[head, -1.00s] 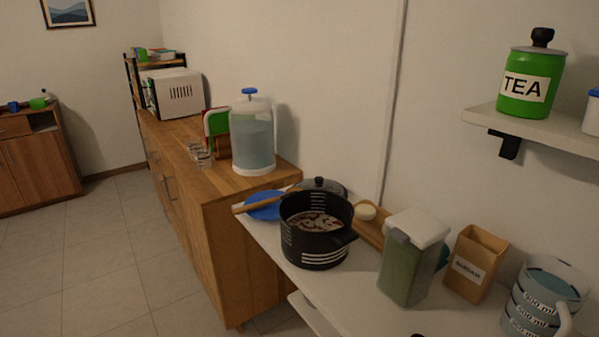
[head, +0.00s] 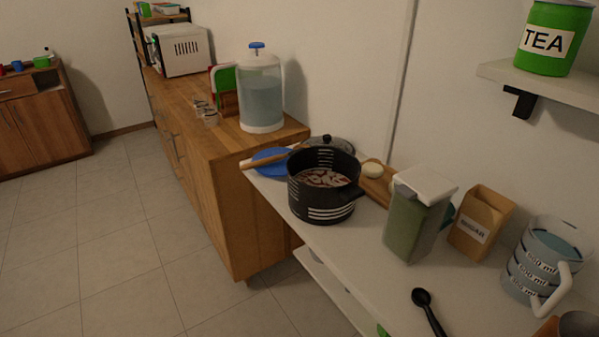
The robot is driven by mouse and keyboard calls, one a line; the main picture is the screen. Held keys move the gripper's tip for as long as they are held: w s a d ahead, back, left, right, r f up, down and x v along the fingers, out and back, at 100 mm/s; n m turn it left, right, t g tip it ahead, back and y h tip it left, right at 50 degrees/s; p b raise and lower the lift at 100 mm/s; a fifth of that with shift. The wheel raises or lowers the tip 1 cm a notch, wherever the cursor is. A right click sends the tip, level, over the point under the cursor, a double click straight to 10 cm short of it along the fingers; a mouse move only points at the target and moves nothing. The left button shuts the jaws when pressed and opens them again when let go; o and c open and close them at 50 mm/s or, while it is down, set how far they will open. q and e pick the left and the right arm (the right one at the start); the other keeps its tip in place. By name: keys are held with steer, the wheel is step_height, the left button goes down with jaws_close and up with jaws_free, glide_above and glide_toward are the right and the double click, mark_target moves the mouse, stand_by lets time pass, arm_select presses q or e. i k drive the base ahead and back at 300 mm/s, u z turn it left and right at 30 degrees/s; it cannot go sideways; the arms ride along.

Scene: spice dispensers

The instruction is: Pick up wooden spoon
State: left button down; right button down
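The wooden spoon (head: 262,161) lies across a blue plate (head: 272,170) at the far left end of the white counter. Its handle sticks out past the plate's left edge. Its right end runs behind the black pot (head: 322,197) and is hidden. The pot stands close in front of the plate and holds a reddish brown food with pale pieces. Neither of my grippers is in view.
A green-filled container (head: 416,220), an open sugar box (head: 479,222) and a measuring jug (head: 545,262) stand right of the pot. A black ladle (head: 424,303) lies near the front edge. A wooden cabinet (head: 238,213) adjoins on the left. Floor (head: 120,240) is clear.

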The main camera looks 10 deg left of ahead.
mark_target(253, 163)
steer(key=u, duration=2.05)
steer(key=i, duration=1.85)
steer(key=z, duration=3.05)
